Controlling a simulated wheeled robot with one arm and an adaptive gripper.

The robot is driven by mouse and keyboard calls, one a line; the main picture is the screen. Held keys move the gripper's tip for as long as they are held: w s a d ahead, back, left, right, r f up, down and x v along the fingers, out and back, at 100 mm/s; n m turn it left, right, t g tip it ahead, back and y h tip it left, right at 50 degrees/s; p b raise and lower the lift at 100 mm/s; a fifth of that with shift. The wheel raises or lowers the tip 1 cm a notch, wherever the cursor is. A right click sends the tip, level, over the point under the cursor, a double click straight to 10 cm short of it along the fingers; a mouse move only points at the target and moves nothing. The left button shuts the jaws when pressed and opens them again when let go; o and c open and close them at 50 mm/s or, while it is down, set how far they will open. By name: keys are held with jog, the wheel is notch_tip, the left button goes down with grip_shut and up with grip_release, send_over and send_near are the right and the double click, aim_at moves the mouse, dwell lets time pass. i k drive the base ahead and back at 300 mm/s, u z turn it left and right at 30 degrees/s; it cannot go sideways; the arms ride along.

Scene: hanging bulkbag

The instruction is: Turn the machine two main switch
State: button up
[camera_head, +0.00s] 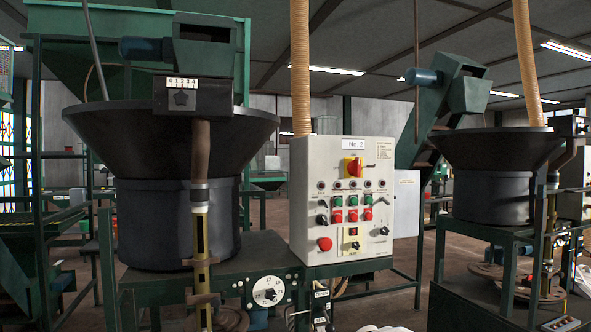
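The machine two control box (302,215) is a light grey cabinet in the middle of the view, with a "No. 2" label (354,144) at its top. The main switch (354,167) is a red rotary handle on a yellow plate, high on the front panel below the label. Its handle looks roughly upright, but the exact setting is too small to read. Nothing covers it. My gripper is not in view.
Below the switch are green and red push buttons (352,208), a red mushroom button (325,244) and a small yellow-plated switch (352,239). A dark bowl feeder (170,140) stands left, another (490,170) right. A numbered dial (268,291) sits low left of the box.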

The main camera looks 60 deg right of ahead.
aim_at(353, 167)
jog(key=u, duration=0.1)
jog(key=k, duration=0.8)
jog(key=z, duration=1.35)
